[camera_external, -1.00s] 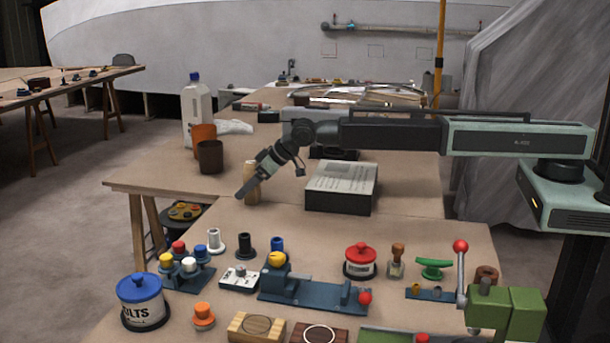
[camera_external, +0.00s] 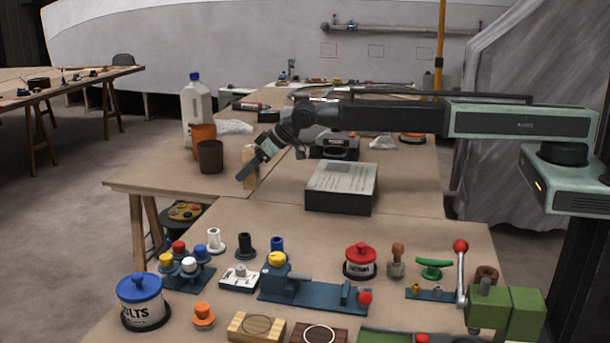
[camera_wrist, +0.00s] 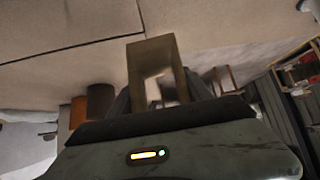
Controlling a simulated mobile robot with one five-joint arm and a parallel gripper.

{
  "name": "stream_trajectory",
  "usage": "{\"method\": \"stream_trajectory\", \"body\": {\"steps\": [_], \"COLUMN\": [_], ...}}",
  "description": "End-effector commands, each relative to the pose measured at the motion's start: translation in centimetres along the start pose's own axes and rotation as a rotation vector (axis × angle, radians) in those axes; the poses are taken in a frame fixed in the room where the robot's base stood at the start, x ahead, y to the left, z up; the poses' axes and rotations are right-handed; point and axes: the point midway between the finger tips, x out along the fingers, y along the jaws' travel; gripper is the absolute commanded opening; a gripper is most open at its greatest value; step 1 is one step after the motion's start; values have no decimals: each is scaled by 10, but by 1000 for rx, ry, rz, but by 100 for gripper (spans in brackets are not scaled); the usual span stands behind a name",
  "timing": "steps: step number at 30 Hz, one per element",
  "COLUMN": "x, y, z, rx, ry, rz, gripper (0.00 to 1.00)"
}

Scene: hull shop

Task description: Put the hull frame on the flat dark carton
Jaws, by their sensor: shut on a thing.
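The hull frame is a small light-wood piece (camera_external: 251,160), seen narrow and upright at the fingertips in the external view. In the wrist view the hull frame (camera_wrist: 150,48) shows as a wooden loop with an opening in its middle. My gripper (camera_external: 244,174) is shut on it and holds it above the table, left of the carton. The wrist view shows my gripper's dark fingers (camera_wrist: 160,98) partly hidden behind the frame. The flat dark carton (camera_external: 336,201) lies on the table with a printed light sheet on top; nothing stands on it.
A brown cup (camera_external: 210,157), an orange container (camera_external: 204,133) and a white bottle with a blue cap (camera_external: 196,105) stand left of my gripper. Table between the cup and the carton is mostly clear.

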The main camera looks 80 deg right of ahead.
Motion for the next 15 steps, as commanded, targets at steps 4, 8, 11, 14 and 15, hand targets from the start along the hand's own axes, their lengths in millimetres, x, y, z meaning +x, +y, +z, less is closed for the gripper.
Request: {"method": "stream_trajectory", "body": {"steps": [4, 8, 11, 14, 15], "x": [-30, -38, -37, -39, -41], "y": [0, 0, 1, 12, 21], "z": [-30, -38, -37, -37, -38], "rx": [0, 0, 0, 9, 15], "ry": [0, 0, 0, 0, 0], "rz": [0, 0, 1, 9, 15], "gripper": [4, 4, 4, 4, 4]}}
